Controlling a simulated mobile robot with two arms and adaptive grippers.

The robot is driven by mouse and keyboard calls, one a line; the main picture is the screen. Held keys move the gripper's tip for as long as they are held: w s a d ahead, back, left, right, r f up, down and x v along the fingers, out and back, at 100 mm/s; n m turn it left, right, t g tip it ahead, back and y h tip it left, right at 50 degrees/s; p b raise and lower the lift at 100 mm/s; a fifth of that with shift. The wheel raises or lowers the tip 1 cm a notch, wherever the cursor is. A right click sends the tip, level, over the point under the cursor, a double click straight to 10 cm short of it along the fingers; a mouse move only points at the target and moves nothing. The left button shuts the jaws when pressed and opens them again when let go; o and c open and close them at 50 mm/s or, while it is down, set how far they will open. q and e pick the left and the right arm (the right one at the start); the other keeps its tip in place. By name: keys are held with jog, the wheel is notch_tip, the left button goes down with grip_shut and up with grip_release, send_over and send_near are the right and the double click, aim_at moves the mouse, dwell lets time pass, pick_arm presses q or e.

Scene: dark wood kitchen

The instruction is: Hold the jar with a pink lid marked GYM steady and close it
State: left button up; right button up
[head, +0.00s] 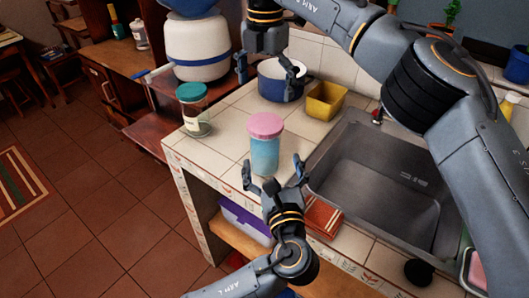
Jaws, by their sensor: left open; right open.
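The jar with the pink lid (265,125) stands upright on the tiled counter, with a blue body (265,156). Its lid sits on top; I cannot tell how tight it is. The GYM marking cannot be read from here. My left gripper (277,170) is open, low in front of the jar, with its fingers pointing toward the jar's lower part. My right gripper (268,72) is open and empty above and behind the jar, pointing down near the blue pot.
A jar with a green lid (193,108) stands to the left. A blue pot (278,84) and a yellow container (326,100) are behind. The metal sink (375,180) lies to the right.

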aim_at(263, 126)
pick_arm(q)
jog(key=shift+r, duration=0.15)
pick_arm(e)
jog(key=shift+s+r, duration=0.1)
jog(key=shift+s, duration=0.1)
pick_arm(q)
jog(key=w, duration=0.4)
jog(key=w+a, duration=0.1)
jog(key=w, duration=0.4)
jog(key=w+a, duration=0.1)
jog(key=w, duration=0.3)
jog(key=shift+w+a, duration=0.1)
jog(key=shift+w, duration=0.1)
jog(key=shift+c, duration=0.3)
jog(key=c, duration=1.8)
pick_arm(e)
jog(key=shift+w, duration=0.1)
pick_arm(q)
grip_shut()
pick_arm(e)
jog(key=shift+c, duration=0.2)
